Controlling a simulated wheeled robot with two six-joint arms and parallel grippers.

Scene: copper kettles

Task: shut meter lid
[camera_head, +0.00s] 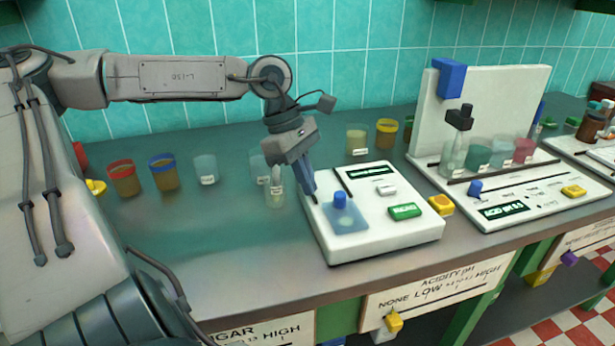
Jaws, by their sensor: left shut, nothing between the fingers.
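The white meter (415,225) sits on the grey counter, with a dark display and a green button (404,211) on its top. Its translucent blue lid (352,224) with a blue knob (340,200) lies at the left part of the meter's top and looks flat there. I cannot tell whether it is fully closed. My left gripper (309,194) points down at the meter's left edge, just left of the knob. Its fingers are together with nothing in them; whether they touch the meter is unclear. My right gripper is out of view.
Small cups stand left of the gripper, including a red-rimmed cup (123,179) and a blue-rimmed cup (165,172). A clear vial (275,190) stands close beside the gripper. A larger white acidity station (510,190) stands to the right. The counter's front left is clear.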

